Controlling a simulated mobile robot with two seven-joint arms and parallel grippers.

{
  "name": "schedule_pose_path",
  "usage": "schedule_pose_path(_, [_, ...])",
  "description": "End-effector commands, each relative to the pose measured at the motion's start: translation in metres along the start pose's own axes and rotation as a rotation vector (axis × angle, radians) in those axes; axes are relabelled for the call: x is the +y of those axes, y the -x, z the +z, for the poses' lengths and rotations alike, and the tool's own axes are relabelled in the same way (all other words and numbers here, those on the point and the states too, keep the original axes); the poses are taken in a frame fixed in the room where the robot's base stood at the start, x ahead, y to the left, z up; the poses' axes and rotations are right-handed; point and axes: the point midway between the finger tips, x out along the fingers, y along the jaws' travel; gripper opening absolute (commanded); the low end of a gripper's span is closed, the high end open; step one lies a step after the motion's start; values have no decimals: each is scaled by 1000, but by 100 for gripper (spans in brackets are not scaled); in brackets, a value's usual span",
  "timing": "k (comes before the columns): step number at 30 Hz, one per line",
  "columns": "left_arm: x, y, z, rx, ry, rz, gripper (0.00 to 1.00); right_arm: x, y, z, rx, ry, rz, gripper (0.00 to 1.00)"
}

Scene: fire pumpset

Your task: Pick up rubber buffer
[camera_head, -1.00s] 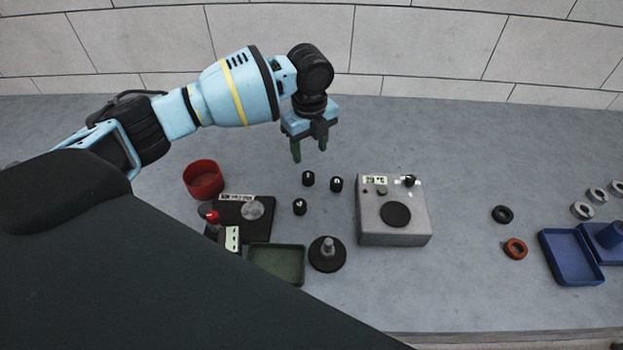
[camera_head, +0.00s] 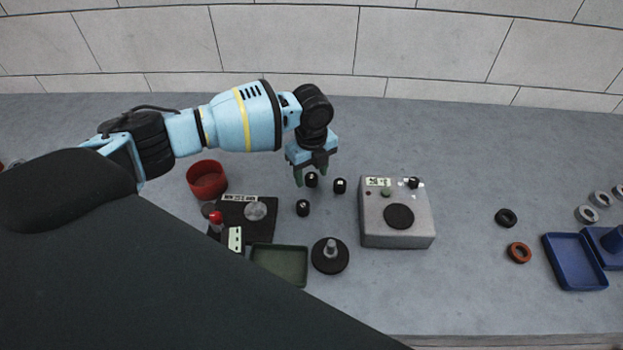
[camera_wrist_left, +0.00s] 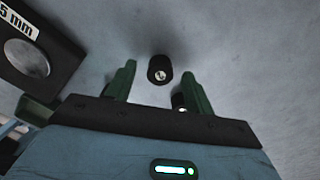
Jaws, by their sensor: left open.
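Three small black cylinders with pale centres, which look like the rubber buffers, stand close together on the grey bench: a rear left buffer (camera_head: 312,181), a right buffer (camera_head: 340,186) and a front buffer (camera_head: 303,208). My left gripper (camera_head: 311,174) is open, pointing down over the rear left one and partly overlapping it. In the left wrist view, one buffer (camera_wrist_left: 160,70) shows between the green fingertips, apart from both. Another buffer (camera_wrist_left: 180,102) is partly hidden by the right finger. My right gripper is not in view.
A red bowl (camera_head: 207,179), a black labelled block (camera_head: 232,212) with a metal disc, a green tray (camera_head: 279,264) and a black round base (camera_head: 330,262) with a post lie nearby. A grey box (camera_head: 396,232) stands right. Blue trays (camera_head: 572,266) and rings lie farther right.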

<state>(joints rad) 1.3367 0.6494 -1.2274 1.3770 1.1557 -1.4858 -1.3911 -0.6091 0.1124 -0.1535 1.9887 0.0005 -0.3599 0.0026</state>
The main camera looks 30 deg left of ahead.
Motion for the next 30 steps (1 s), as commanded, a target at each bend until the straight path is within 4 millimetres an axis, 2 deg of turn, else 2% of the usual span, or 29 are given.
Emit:
schedule_pose_path(7, [0,-1,0,-1,0,-1,52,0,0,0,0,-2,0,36])
schedule_pose_path(18, [0,-1,0,-1,0,-1,5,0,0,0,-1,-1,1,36])
schedule_pose_path(30, [0,7,1,-1,1,-2,5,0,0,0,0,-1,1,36])
